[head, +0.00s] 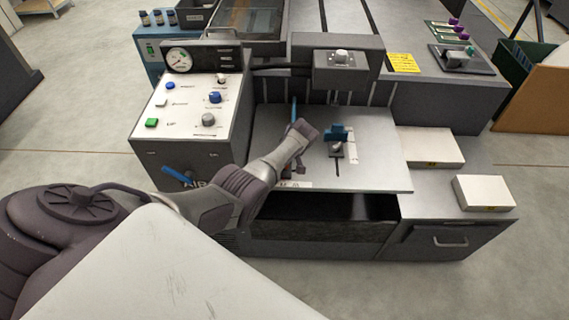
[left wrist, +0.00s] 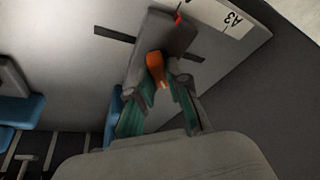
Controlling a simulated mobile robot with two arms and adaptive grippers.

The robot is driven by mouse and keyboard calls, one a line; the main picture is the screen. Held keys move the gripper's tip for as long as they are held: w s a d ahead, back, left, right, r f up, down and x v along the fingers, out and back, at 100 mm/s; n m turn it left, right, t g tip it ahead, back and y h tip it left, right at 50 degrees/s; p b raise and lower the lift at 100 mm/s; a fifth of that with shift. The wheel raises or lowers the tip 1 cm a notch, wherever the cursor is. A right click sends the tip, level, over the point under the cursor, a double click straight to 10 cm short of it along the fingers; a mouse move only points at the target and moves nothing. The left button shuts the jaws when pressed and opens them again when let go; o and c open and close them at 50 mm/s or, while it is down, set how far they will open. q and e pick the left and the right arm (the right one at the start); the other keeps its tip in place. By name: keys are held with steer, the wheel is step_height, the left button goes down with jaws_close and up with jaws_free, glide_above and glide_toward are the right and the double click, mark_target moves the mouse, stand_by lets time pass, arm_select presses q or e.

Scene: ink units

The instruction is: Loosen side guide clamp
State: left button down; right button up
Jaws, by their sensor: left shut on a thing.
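The side guide is a grey block (left wrist: 165,32) with an orange clamp lever (left wrist: 155,66) and a small red pointer beside a white scale marked A3 (left wrist: 236,22). It lies on the grey feed table (head: 376,165). In the left wrist view, my left gripper (left wrist: 160,88) has its teal-padded fingers on either side of the orange lever and is shut on it. In the head view my left arm reaches over the control box and mostly hides the side guide and fingertips. My right gripper is not in view.
The control panel (head: 184,108) with buttons and a gauge is at left. White paper stacks (head: 484,192) lie at right.

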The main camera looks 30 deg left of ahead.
arm_select(q)
steer(key=shift+n+b, duration=0.3)
steer(key=shift+n, duration=0.2)
steer(key=c, duration=1.1)
jaws_free()
steer(key=shift+r, duration=0.15)
steer(key=v, duration=1.1)
steer(key=shift+w+d+r, duration=0.2)
steer(key=shift+r, duration=0.2)
